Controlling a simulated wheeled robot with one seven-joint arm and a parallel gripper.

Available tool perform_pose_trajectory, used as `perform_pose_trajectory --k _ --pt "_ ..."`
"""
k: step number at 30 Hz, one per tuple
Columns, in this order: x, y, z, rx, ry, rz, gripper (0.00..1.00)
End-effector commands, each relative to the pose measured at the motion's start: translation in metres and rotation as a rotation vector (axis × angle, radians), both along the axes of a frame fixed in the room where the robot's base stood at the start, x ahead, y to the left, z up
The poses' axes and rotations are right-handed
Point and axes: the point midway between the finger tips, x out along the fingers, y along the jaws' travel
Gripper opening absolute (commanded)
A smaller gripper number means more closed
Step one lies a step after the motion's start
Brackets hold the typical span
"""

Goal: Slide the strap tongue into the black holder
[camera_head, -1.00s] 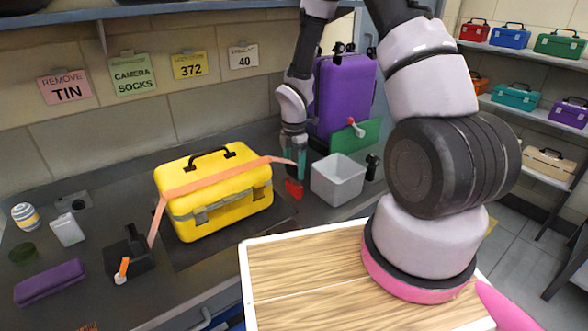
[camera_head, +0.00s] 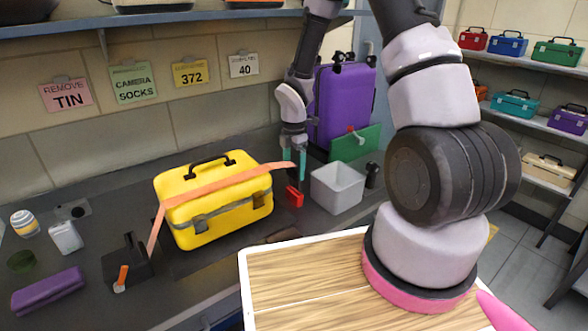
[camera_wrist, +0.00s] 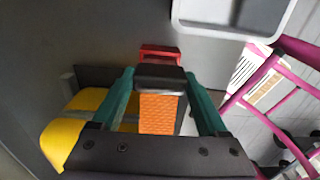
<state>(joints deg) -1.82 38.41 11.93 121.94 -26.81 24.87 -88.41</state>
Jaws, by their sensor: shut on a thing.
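My gripper (camera_head: 295,172) is shut on the strap tongue, a dark block (camera_wrist: 160,78) between the teal fingers in the wrist view. The orange strap (camera_head: 220,182) runs from the tongue across the top of the yellow case (camera_head: 222,212) and down its left side. The strap also shows below the tongue in the wrist view (camera_wrist: 158,113). A red piece (camera_head: 295,197) is just below the fingertips and beyond the tongue in the wrist view (camera_wrist: 160,51); I cannot tell whether they touch. A black block holder (camera_head: 126,264) with an orange lever stands left of the case.
A grey open bin (camera_head: 338,187) stands right of the red piece, with a dark cup (camera_head: 373,175) beside it. A purple suitcase (camera_head: 342,105) and a green panel (camera_head: 355,144) are behind. A purple box (camera_head: 48,290) lies front left.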

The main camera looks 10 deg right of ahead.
Motion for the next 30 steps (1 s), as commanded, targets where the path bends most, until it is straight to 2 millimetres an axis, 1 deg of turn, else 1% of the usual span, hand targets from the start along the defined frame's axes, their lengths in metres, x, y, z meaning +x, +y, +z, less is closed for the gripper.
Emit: perform_pose_trajectory --k 8,21,25,30 --pt "0.000 0.000 0.003 0.000 -0.001 -0.001 0.18" --pt "0.000 0.000 0.036 0.000 -0.001 -0.001 0.18" --pt "0.000 0.000 0.040 0.000 0.000 0.000 0.18" --pt "0.000 0.000 0.040 0.000 0.000 0.000 0.18"
